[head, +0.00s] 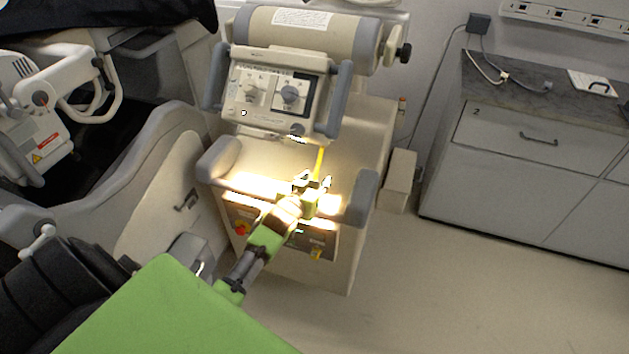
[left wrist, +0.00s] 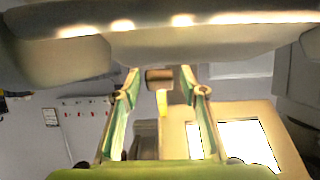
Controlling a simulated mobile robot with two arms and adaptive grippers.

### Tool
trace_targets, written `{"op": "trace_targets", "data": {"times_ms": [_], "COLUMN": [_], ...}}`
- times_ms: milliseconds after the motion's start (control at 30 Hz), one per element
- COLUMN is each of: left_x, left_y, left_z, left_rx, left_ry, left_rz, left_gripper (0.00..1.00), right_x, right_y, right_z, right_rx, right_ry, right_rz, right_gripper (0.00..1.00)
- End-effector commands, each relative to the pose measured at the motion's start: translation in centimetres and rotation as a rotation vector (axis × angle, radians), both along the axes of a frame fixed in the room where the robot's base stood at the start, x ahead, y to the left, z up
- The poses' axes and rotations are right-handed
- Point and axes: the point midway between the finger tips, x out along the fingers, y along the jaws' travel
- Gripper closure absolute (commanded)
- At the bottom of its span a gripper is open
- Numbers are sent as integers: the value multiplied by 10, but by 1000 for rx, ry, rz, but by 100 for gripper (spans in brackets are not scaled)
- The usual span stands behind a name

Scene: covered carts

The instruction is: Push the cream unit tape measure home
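The cream unit (head: 265,165) stands in the middle of the head view, with a dial panel on its upper part. A thin yellow strip (head: 319,162), apparently the tape measure's, shows on it just above my left gripper (head: 314,186). In the left wrist view, a brown rounded piece (left wrist: 158,75) with a yellow strip (left wrist: 162,103) below it appears between the fingers of my left gripper (left wrist: 160,82). The fingers are apart, with gaps on both sides of it. I cannot tell whether they touch it. My right gripper is not in view.
Grey padded handles (head: 362,198) flank the cream unit's lower ledge near my left gripper. A grey cabinet (head: 500,190) stands at the right, with open floor (head: 460,290) in front. Other white equipment (head: 45,125) crowds the left side.

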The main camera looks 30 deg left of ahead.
Motion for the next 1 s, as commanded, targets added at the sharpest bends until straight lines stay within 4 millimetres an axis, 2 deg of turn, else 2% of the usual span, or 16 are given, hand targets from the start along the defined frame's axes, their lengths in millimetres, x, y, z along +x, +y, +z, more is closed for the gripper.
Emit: {"op": "trace_targets", "data": {"times_ms": [233, 267, 400, 567, 833, 1000], "left_x": [1, 1, 1, 2, 31, 36], "left_y": [0, 0, 0, 1, 8, 9], "left_z": [0, 0, 0, 2, 36, 38], "left_rx": [0, 0, 0, 0, 1, 1], "left_ry": [0, 0, 0, 0, -6, -5], "left_rz": [0, 0, 0, 0, 1, 1], "left_gripper": [61, 64, 100, 100, 100, 100], "right_x": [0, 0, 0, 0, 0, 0], "right_y": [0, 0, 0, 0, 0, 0], "right_z": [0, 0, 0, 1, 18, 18], "right_rx": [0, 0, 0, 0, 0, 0], "right_ry": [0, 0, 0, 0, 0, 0], "right_rz": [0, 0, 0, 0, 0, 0], "right_gripper": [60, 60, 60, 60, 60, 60]}}
